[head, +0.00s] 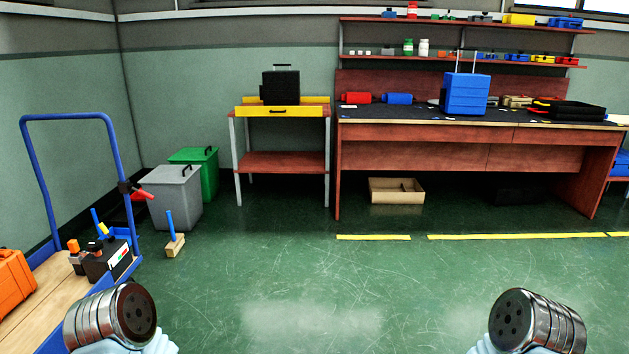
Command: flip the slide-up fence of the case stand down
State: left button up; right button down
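The case stand (281,163) is a small table with grey legs, a wooden lower shelf and a wooden top, against the back wall left of the long workbench. A yellow fence (260,112) with a small dark mark at its middle runs along the front edge of its top. A second yellow strip (315,100) runs along the back. A black case (281,86) with a handle stands upright on the top, behind the front fence. The stand is across the room from me. Only metallic parts of my two arms show at the bottom; neither gripper is visible.
A grey bin (174,197) and a green bin (205,170) stand left of the stand. A blue-framed cart (75,119) fills the left side. The workbench (430,133) is at right, with an open box (397,198) below. The green floor ahead is clear.

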aim_at(240, 111)
jog(key=i, duration=2.65)
jog(key=i+u, duration=0.3)
jog(key=i, duration=0.25)
jog(key=i+l+u, duration=0.25)
jog(key=i, duration=0.25)
jog(key=i+l+u, duration=0.15)
jog(key=i+u, duration=0.15)
jog(key=i, duration=0.2)
jog(key=i+l+u, duration=0.2)
jog(key=i+u, duration=0.2)
jog(key=i+l+u, duration=0.4)
jog(key=i+j, duration=0.05)
